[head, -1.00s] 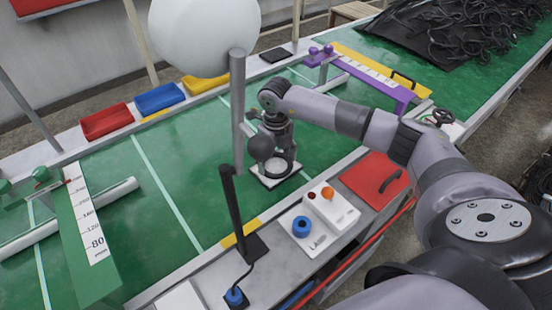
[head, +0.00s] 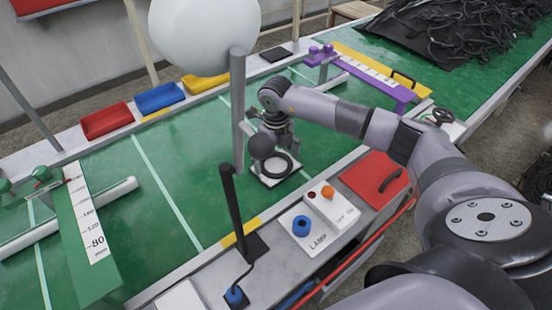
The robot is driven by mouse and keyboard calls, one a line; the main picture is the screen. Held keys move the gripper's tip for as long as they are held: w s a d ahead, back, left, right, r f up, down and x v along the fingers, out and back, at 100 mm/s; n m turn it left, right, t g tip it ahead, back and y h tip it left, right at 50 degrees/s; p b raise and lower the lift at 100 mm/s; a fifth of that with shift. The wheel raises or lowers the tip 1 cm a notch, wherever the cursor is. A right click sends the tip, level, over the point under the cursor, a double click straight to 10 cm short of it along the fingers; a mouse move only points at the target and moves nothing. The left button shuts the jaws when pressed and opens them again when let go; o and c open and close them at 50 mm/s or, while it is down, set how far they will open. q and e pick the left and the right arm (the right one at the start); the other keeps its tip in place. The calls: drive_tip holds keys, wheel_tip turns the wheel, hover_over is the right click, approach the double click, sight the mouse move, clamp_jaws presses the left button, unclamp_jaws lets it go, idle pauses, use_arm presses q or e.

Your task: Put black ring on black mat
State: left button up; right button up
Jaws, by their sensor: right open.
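The black ring (head: 290,170) lies on a small white square plate (head: 268,183) on the green table, near its front edge. My right gripper (head: 280,148) points down just above and behind the ring. It is open and holds nothing that I can see; its fingertips are small and partly hidden by a dark grey ball. A small black mat (head: 276,55) lies flat and empty on the far rail. My left gripper is out of view.
A grey post (head: 238,110), a white globe (head: 203,35) and a black stand (head: 232,210) rise left of my gripper. Red (head: 105,121), blue (head: 160,98) and yellow (head: 207,83) trays line the far rail. A purple-legged gauge (head: 385,85) stands right. Black hoses (head: 470,40) lie at the back right.

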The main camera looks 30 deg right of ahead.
wheel_tip(320, 180, up, 12)
drive_tip(key=b, duration=0.1)
idle(0.7)
